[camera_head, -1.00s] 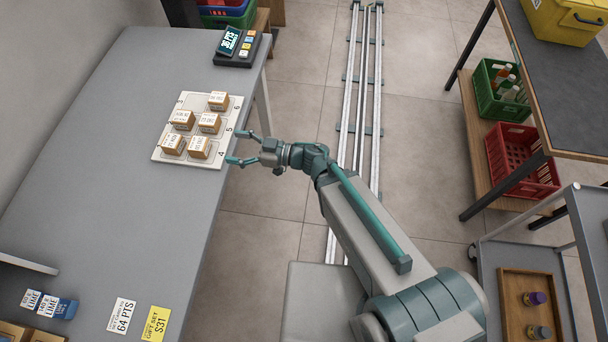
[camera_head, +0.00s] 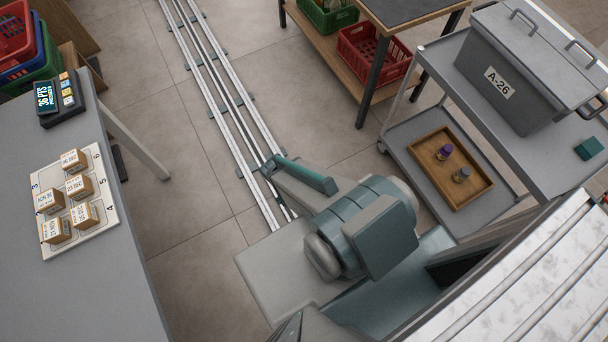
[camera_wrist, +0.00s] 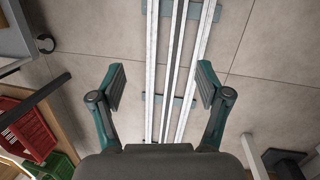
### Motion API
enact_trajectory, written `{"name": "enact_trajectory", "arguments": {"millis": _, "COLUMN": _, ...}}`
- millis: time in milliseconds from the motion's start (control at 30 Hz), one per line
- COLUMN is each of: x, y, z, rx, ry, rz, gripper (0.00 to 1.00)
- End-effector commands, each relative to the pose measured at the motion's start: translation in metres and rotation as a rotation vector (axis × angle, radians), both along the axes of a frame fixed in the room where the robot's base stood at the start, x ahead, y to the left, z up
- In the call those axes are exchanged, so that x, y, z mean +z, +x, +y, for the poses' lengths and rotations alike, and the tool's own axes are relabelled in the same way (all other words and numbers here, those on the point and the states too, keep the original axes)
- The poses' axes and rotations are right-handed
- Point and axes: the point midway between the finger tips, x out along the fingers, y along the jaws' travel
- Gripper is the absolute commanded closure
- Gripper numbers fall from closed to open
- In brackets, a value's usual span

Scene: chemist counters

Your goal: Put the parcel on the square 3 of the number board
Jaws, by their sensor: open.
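The number board (camera_head: 103,222) lies on the grey counter at the left of the head view. Several small brown boxes with white labels, such as this box (camera_head: 78,187), stand on its squares. The square by the numeral 3 (camera_head: 44,180), at the far left corner, is bare. I cannot tell a separate parcel apart in these views; a small teal box (camera_head: 589,148) lies on the trolley at the far right. My gripper (camera_wrist: 161,85) is open and empty in the wrist view, above the floor and rails.
A lidded grey bin marked A-26 (camera_head: 520,75) stands on the trolley's upper shelf (camera_head: 440,62). A wooden tray (camera_head: 430,174) with two small bottles is on the lower shelf. A card terminal (camera_head: 60,98) stands beyond the board. Floor rails (camera_head: 225,97) run between counter and trolley.

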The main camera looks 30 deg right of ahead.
Motion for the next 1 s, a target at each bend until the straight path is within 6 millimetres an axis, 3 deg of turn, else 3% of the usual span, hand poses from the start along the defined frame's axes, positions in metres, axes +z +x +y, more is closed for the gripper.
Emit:
{"name": "enact_trajectory", "arguments": {"millis": 33, "x": -0.002, "y": -0.029, "z": -0.001, "rx": -0.029, "ry": 0.021, "rz": 0.104, "gripper": 0.24}}
{"name": "enact_trajectory", "arguments": {"millis": 100, "x": 0.0, "y": -0.062, "z": 0.003, "rx": -0.054, "ry": 0.058, "rz": 0.231, "gripper": 0.24}}
{"name": "enact_trajectory", "arguments": {"millis": 200, "x": 0.005, "y": -0.094, "z": 0.009, "rx": -0.078, "ry": 0.107, "rz": 0.358, "gripper": 0.24}}
{"name": "enact_trajectory", "arguments": {"millis": 233, "x": 0.006, "y": -0.1, "z": 0.011, "rx": -0.081, "ry": 0.118, "rz": 0.383, "gripper": 0.19}}
{"name": "enact_trajectory", "arguments": {"millis": 300, "x": 0.009, "y": -0.11, "z": 0.014, "rx": -0.089, "ry": 0.136, "rz": 0.422, "gripper": 0.19}}
{"name": "enact_trajectory", "arguments": {"millis": 833, "x": 0.014, "y": -0.113, "z": 0.014, "rx": -0.095, "ry": 0.145, "rz": 0.439, "gripper": 0.19}}
{"name": "enact_trajectory", "arguments": {"millis": 1000, "x": 0.028, "y": -0.098, "z": 0.01, "rx": -0.115, "ry": 0.15, "rz": 0.409, "gripper": 0.19}}
